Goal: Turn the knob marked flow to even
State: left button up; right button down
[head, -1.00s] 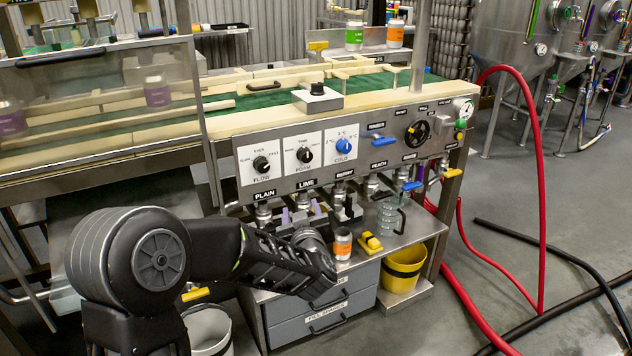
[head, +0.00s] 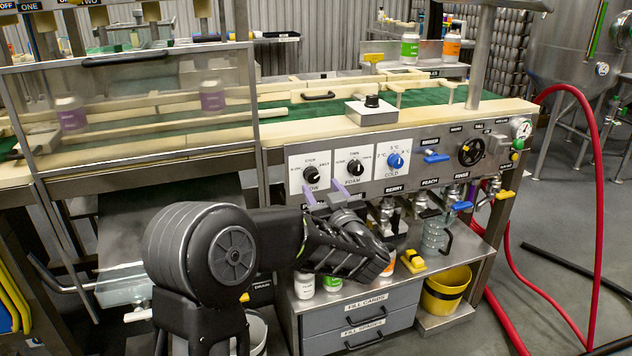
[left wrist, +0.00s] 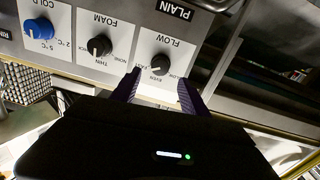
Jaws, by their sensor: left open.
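The flow knob (head: 311,174) is a round black knob on a white card at the left end of the steel panel. It also shows in the left wrist view (left wrist: 160,64), upside down, with the word EVEN beside it on the card. I cannot clearly tell which mark it points to. My left gripper (head: 324,191) is open, with its two purple fingers just in front of the card's lower part. In the left wrist view the fingers (left wrist: 157,84) stand apart either side of the knob's line, short of it, with nothing between them.
The black foam knob (head: 354,167) and blue cold knob (head: 396,161) sit close to the right. A grey box with a black knob (head: 371,109) stands on the ledge above. Taps, a glass jug (head: 434,236) and a yellow sponge-like block (head: 412,261) are below.

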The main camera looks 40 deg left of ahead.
aim_at(314, 177)
pick_arm(q)
jog(key=x, duration=0.5)
grip_shut()
dwell(0.5)
